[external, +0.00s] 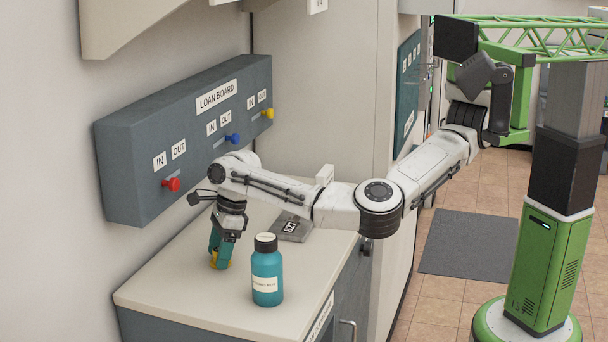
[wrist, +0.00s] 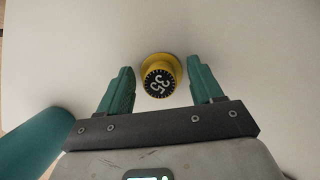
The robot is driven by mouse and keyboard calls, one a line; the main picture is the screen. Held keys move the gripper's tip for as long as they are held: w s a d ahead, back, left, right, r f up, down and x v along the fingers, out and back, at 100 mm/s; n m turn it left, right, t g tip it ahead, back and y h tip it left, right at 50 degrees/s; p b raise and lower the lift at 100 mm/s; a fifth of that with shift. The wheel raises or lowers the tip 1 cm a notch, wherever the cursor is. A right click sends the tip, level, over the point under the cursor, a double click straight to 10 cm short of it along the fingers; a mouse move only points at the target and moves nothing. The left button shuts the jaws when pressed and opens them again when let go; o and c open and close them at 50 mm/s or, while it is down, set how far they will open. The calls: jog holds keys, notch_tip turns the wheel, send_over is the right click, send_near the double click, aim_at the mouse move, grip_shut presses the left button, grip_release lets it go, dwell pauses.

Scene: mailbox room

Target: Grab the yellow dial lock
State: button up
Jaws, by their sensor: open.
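The yellow dial lock (wrist: 163,69) has a black top with white "35" on it. In the wrist view it lies on the pale counter between my gripper's green fingers, nearer the fingertips. My gripper (wrist: 163,88) is open, with a gap on both sides of the lock. In the external view my gripper (external: 220,256) points down at the counter's left part. The lock (external: 217,263) shows there only as a bit of yellow at the fingertips, mostly hidden by them.
A teal bottle (external: 267,278) with a black cap stands close right of my gripper; its side shows in the wrist view (wrist: 32,145). The loan board (external: 190,130) hangs on the wall. The counter's front left (external: 170,290) is clear.

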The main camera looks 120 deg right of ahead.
jog(key=c, duration=0.8)
jog(key=shift+r, duration=0.15)
